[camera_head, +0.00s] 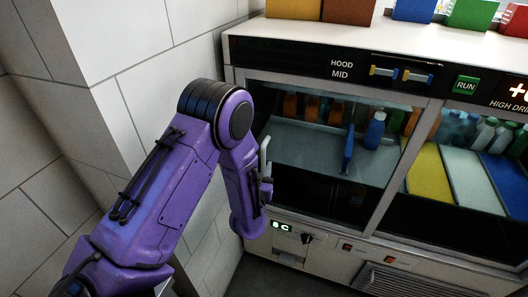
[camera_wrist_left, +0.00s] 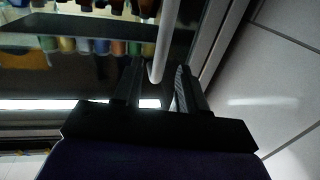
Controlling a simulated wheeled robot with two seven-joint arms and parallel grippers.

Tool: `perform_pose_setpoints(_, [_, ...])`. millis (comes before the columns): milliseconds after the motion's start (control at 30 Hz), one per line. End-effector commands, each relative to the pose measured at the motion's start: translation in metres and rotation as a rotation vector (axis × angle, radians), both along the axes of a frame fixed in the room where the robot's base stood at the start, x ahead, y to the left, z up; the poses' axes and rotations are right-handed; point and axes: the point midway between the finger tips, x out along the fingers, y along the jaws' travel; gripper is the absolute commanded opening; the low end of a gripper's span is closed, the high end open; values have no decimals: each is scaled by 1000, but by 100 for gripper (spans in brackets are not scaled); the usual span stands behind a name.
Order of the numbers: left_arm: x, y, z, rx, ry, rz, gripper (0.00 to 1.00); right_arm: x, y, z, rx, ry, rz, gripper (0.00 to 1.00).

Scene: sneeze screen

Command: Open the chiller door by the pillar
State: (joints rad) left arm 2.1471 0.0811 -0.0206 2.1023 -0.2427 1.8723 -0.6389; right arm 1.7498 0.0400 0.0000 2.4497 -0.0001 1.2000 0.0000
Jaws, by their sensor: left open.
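The chiller door by the pillar (camera_head: 330,160) is a dark glass panel at the left of the cabinet front and looks shut. Its pale upright bar handle (camera_head: 264,152) is near the door's left edge, partly hidden by my purple left arm. In the left wrist view the handle (camera_wrist_left: 165,35) comes down from the top, and its lower end lies between the two dark fingers of my left gripper (camera_wrist_left: 158,70). That gripper is open, with a gap visible beside the bar. In the head view its fingers are mostly hidden by the wrist. My right gripper is not in view.
A second glass panel (camera_head: 470,165) is to the right. Coloured boxes (camera_head: 412,10) stand on top.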

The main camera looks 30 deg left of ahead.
Motion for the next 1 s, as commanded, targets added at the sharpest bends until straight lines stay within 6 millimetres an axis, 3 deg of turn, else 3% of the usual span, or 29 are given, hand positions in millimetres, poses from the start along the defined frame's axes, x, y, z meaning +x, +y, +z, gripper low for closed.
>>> perform_pose_setpoints(100, [24,12,3,-2,-2,3,41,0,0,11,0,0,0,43])
perform_pose_setpoints(300, [51,23,1,-3,1,0,41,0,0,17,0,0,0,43])
perform_pose_setpoints(600, [56,25,-1,-2,2,-1,41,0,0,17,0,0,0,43])
perform_pose_setpoints(633, [56,25,-1,-2,2,-1,38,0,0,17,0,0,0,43])
perform_pose_setpoints(733, [56,25,-1,-2,2,-1,6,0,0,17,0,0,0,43])
perform_pose_setpoints(767, [56,25,-1,-2,2,-1,0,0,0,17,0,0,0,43])
perform_pose_setpoints(1000, [55,25,-1,-2,2,2,0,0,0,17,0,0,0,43])
